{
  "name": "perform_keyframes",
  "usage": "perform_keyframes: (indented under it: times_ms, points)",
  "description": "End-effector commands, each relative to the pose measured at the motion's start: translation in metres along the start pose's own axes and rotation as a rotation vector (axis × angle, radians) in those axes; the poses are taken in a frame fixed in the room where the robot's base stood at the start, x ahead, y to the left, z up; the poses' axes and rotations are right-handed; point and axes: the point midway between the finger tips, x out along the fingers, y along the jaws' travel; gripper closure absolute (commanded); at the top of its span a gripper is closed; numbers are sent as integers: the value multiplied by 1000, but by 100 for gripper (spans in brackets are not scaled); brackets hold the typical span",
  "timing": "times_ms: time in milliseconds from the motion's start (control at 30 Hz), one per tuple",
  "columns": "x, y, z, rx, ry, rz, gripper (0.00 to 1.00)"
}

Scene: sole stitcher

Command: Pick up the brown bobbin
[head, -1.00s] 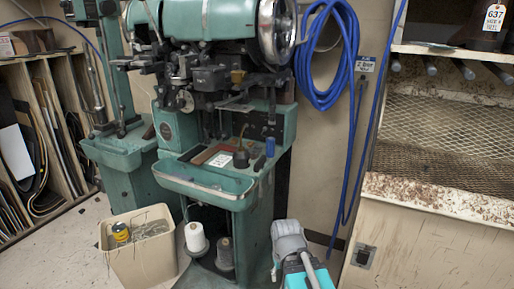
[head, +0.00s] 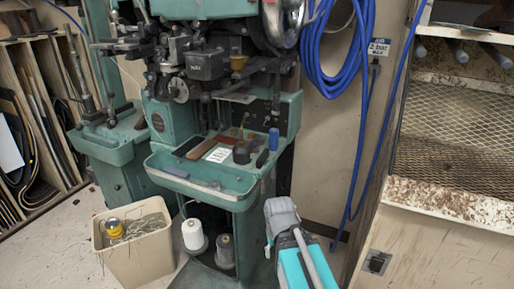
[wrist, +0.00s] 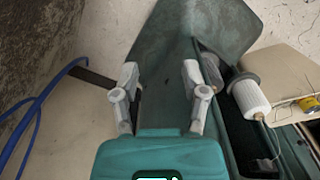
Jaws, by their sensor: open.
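No bobbin shows as plainly brown. Two thread bobbins stand at the foot of the green machine: a white one (head: 193,236) and, to its right, a greyish one (head: 225,250) that may be the brown bobbin. In the wrist view the white one (wrist: 250,98) and the greyish one (wrist: 212,72) lie right of the fingers. A small dark brown item with a thin spike (head: 241,153) stands on the machine's tray; I cannot tell what it is. My gripper (head: 282,213) is right of the machine's foot, apart from the bobbins. In the wrist view it is open and empty (wrist: 160,78).
The green machine (head: 215,190) stands left of my gripper, its tray (head: 205,192) jutting forward. A beige bin (head: 138,258) with a yellow spool (head: 114,228) stands at left. Blue hose (head: 330,80) hangs on the wall. A worn bench (head: 440,210) stands at right.

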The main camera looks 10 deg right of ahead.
Motion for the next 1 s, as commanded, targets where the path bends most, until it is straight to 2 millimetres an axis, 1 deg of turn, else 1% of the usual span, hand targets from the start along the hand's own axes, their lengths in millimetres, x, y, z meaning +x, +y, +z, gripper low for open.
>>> perform_keyframes:
  times_ms: [67,100,267,367,467,567,667,833,1000]
  points:
    - [0,0,0,0,0,0,41]
    - [0,0,0,0,0,0,34]
    - [-5,-1,-4,-14,11,-16,33]
    - [-13,-3,-10,-43,32,-45,33]
    - [-26,-8,-20,-92,72,-94,33]
    - [-45,-9,-36,-150,136,-156,33]
    - [-69,-10,-54,-219,223,-224,33]
    - [-117,-8,-90,-328,407,-321,33]
    - [-162,1,-120,-404,590,-369,33]
